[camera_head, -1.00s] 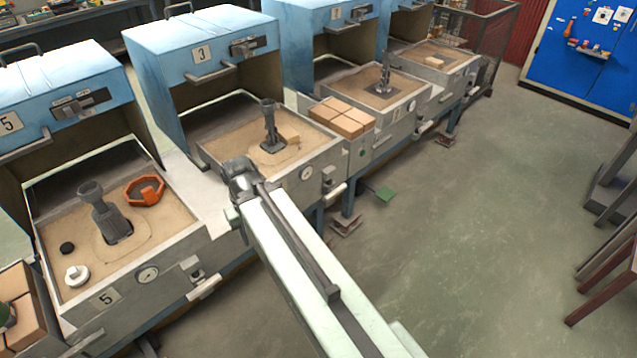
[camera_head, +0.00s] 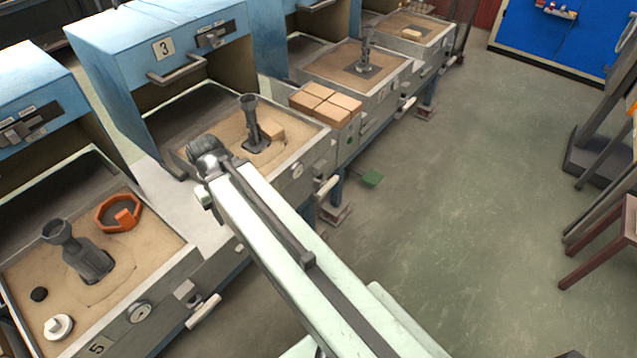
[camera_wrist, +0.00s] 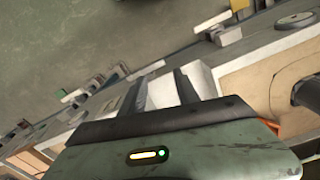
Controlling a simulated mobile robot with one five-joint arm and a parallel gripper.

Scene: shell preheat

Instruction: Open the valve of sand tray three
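Sand tray three (camera_head: 275,172) stands left of centre in the head view, under the blue hood marked 3 (camera_head: 163,48). Its front carries a round gauge (camera_head: 298,170) and a pale valve handle (camera_head: 327,187) to the right of it. My arm reaches up to the near left corner of this tray; its fingers are hidden in the head view. In the wrist view my gripper (camera_wrist: 159,78) has two dark fingers standing apart with nothing clearly held between them. Pale handles, one of them a white handle (camera_wrist: 73,97), show beyond the fingers; which is tray three's I cannot tell.
Tray five (camera_head: 165,262) with an orange ring (camera_head: 119,214) and its own pale handle (camera_head: 204,311) is at the left. Tan bricks (camera_head: 326,103) sit right of tray three. Open floor lies to the right.

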